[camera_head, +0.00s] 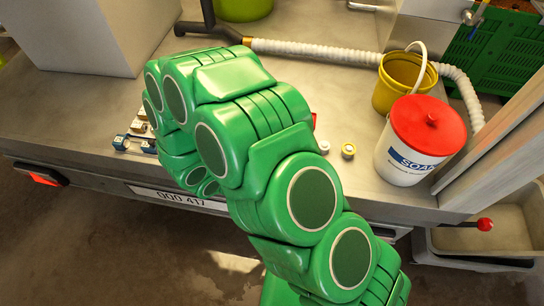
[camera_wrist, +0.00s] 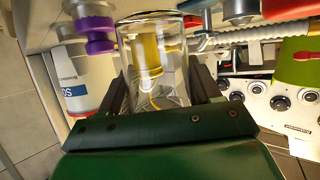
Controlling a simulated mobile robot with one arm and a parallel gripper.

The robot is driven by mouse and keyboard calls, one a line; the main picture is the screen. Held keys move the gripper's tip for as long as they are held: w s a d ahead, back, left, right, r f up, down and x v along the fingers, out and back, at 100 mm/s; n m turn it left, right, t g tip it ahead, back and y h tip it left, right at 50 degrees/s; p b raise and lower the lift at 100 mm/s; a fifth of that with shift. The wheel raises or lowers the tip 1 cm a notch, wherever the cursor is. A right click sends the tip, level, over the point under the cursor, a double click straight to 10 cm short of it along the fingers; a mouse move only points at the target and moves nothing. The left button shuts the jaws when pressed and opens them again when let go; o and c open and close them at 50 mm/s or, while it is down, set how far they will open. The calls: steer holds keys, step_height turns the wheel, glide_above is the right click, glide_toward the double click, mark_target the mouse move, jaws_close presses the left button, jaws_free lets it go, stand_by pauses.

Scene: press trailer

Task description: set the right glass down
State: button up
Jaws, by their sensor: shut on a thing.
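A clear glass (camera_wrist: 152,50) stands between the dark fingers of my gripper (camera_wrist: 160,88) in the wrist view. My gripper is shut on the glass, with one finger at each side. Yellow and grey shapes show through its transparent wall. In the head view my green arm covers the gripper and the glass. I cannot tell from these frames whether the base of the glass touches a surface. No second glass can be made out.
The grey trailer counter (camera_head: 70,105) holds a white soap bucket with a red lid (camera_head: 428,125) and a yellow bucket (camera_head: 395,95) at right. Small caps (camera_head: 348,151) lie near the front edge. A purple knobbed object (camera_wrist: 97,35) is close left of the glass.

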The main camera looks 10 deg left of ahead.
steer(key=shift+f, duration=1.8)
steer(key=shift+f, duration=0.15)
steer(key=o, duration=1.1)
steer(key=shift+v, duration=6.1)
steer(key=shift+w, duration=0.1)
